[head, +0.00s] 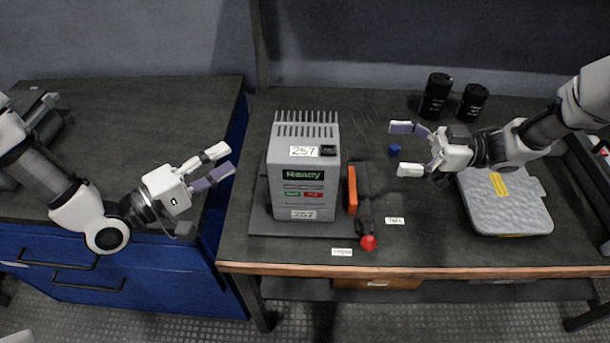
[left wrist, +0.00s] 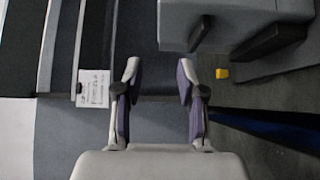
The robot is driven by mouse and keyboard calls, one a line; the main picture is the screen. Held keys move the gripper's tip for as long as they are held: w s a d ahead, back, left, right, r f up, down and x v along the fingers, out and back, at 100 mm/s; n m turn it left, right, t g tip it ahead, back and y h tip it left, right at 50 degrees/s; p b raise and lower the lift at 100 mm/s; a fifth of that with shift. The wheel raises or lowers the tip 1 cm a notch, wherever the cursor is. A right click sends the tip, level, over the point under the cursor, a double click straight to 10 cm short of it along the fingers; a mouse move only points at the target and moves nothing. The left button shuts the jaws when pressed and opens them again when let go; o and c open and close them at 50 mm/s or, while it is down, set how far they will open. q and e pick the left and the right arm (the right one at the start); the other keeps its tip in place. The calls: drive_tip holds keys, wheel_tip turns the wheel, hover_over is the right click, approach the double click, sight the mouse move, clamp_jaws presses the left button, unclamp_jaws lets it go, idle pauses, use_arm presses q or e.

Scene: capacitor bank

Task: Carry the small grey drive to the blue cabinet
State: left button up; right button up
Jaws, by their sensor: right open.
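The small grey drive (head: 304,185) stands upright on a dark base on the wooden-edged bench. It has a vented top, "257" labels and a green "Ready" display. The blue cabinet (head: 140,278) stands to the left and has a dark, mostly bare top. My left gripper (head: 224,163) is open and empty above the cabinet's right side, apart from the drive. Its spread fingers also show in the left wrist view (left wrist: 159,66). My right gripper (head: 400,149) is open and empty over the bench, right of the drive and pointing left towards it.
An orange handle (head: 352,190) and a red knob (head: 368,242) sit right beside the drive. Two black cylinders (head: 435,96) stand at the back. A grey case (head: 508,205) lies at the right. A gap separates cabinet and bench.

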use_arm(q)
wheel_tip(320, 180, down, 6)
drive_tip(key=w+b, duration=0.1)
drive_tip(key=b, duration=0.3)
use_arm(e)
wheel_tip(320, 180, down, 6)
drive_tip(key=w, duration=0.1)
use_arm(q)
drive_tip(key=x, duration=0.7)
drive_tip(key=shift+w+d+r+p, duration=0.2)
drive_tip(key=shift+r+p, duration=0.2)
use_arm(e)
drive_tip(key=a, duration=0.8)
drive_tip(key=shift+s+r, duration=0.2)
drive_tip(key=shift+r, duration=0.15)
use_arm(q)
drive_tip(key=c, duration=0.5)
use_arm(e)
drive_tip(key=c, duration=0.5)
use_arm(q)
clamp_jaws()
use_arm(e)
drive_tip(key=c, duration=1.2)
use_arm(q)
drive_tip(key=shift+r, duration=0.1)
use_arm(e)
drive_tip(key=shift+r, duration=0.15)
